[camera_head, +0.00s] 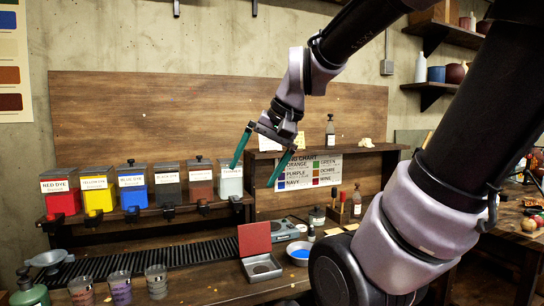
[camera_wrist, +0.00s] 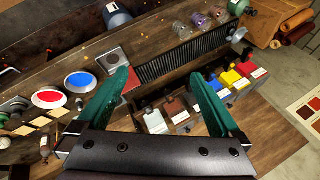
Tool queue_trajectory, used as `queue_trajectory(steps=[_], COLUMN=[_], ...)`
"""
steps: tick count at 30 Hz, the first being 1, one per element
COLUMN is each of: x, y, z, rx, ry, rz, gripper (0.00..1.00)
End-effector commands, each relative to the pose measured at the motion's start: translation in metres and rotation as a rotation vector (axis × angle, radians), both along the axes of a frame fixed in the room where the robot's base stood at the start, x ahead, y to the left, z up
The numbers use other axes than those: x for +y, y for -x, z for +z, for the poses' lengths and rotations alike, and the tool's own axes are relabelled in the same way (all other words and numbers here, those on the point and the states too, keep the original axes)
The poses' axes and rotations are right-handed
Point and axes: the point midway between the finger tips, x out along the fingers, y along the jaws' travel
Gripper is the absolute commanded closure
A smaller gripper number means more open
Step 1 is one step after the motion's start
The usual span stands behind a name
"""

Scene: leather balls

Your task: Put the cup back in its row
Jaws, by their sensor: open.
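Several dye dispensers (camera_head: 130,187) stand on a shelf at left. A black grate (camera_head: 130,260) lies behind the cups. A red-lidded box (camera_head: 262,266) and a blue-filled bowl (camera_head: 299,253) are right of them.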

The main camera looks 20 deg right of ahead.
Motion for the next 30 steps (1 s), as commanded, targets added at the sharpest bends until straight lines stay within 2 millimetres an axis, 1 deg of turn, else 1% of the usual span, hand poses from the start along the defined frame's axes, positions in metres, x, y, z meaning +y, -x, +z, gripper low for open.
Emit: queue_trajectory(steps=[1, 3, 8, 30], x=[-0.009, -0.019, -0.030, -0.030], y=[0.007, 0.012, 0.019, 0.019], z=[0.009, 0.018, 0.026, 0.027], rx=[-0.057, -0.111, -0.169, -0.172], ry=[0.045, 0.097, 0.156, 0.159], rz=[0.002, 0.001, 0.001, 0.002], gripper=[0.00, 0.00, 0.00, 0.00])
